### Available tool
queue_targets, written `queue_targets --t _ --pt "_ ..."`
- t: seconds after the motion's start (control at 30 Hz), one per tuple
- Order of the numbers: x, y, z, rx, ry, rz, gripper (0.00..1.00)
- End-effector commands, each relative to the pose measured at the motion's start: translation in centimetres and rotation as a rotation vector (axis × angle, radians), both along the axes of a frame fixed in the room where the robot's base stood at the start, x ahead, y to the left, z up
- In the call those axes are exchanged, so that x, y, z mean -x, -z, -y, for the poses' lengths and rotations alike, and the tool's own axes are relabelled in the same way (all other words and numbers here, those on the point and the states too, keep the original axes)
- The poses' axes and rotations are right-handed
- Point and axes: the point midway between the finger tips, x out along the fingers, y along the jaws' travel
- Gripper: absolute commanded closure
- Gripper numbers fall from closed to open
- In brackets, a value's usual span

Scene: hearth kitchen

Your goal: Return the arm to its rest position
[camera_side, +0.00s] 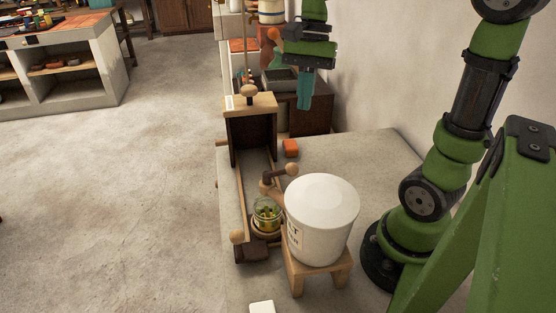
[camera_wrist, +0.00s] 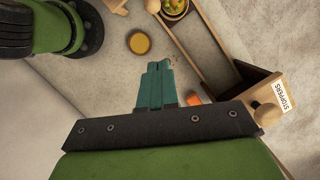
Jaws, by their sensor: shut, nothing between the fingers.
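My gripper (camera_side: 304,103) hangs fingers-down, well above the back part of the worktop, beside the pale wall. Its teal fingers are together and empty. In the wrist view the closed fingertips (camera_wrist: 159,66) point over the worktop, apart from everything below. My green arm's base and lower links stand at the right of the side view.
A white lidded tub (camera_side: 321,205) stands on a small wooden stand (camera_side: 318,275). A glass jar (camera_side: 267,214) sits left of it. A wooden frame (camera_side: 249,104), labelled STOPPERS in the wrist view, rises behind.

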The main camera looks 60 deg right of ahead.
Motion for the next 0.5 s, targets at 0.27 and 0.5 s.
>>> queue_targets --t 0.27,0.5 --pt "-0.5 -1.9 1.1 0.021 -0.034 0.031 1.00" --pt "-0.3 1.1 0.2 0.151 -0.356 0.311 1.00"
